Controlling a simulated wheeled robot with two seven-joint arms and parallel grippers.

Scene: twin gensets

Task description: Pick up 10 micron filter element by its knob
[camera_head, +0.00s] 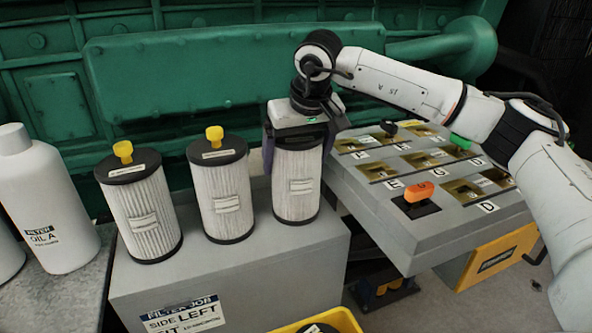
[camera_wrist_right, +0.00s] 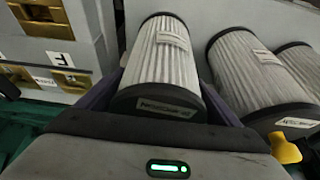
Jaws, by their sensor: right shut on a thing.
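Three white pleated filter elements with black caps are in a row on a grey box (camera_head: 235,278). My right gripper (camera_head: 297,143) is over the rightmost filter element (camera_head: 297,187), with a purple finger on either side of its cap. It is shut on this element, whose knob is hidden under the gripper. The element is upright, apparently resting on the box. The right wrist view shows this filter element (camera_wrist_right: 167,60) between the fingers; its cap label is too small to read surely. The left filter element (camera_head: 143,213) and middle filter element (camera_head: 223,197) have yellow knobs. My left gripper is out of view.
A sloped grey panel (camera_head: 400,215) with lettered brass recesses and an orange-topped switch (camera_head: 418,192) stands to the right. White oil bottles (camera_head: 50,210) stand at left. A green engine (camera_head: 220,75) is behind. A yellow bin (camera_head: 345,320) is at the front.

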